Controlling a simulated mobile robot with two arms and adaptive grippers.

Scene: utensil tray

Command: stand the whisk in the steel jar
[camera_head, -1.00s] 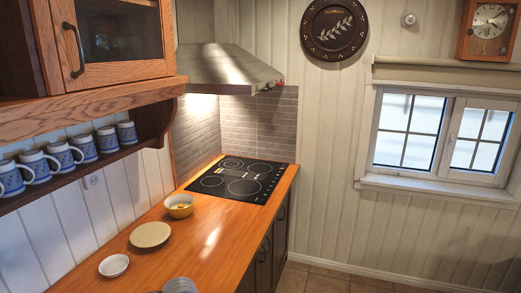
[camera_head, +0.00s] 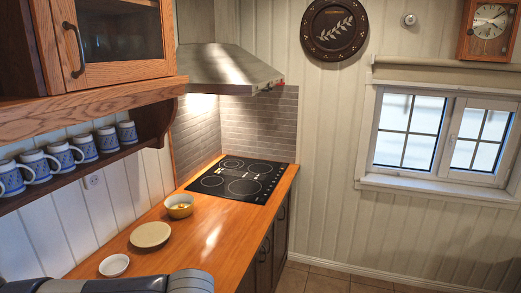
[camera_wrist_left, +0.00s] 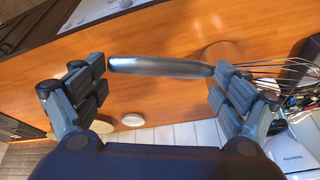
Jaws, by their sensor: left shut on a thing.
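My left gripper (camera_wrist_left: 160,80) shows in the left wrist view, its two fingers at either end of a smooth silver handle. The handle lies crosswise between them and seems to belong to the whisk (camera_wrist_left: 160,67). Thin wire loops appear beyond the right-hand finger, which partly hides them, so the join is not clear. I cannot clearly make out the steel jar; a round, tan-looking shape behind the right-hand finger is mostly covered. In the head view only my left arm shows at the bottom edge. My right gripper is in neither view.
A small white dish (camera_head: 114,265), a cream plate (camera_head: 150,235) and a yellow bowl (camera_head: 179,206) stand on the wooden counter (camera_head: 205,235). Beyond them is a black hob (camera_head: 240,181). Blue mugs (camera_head: 84,147) line the shelf at left. Dark utensils crowd the wrist view's right side.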

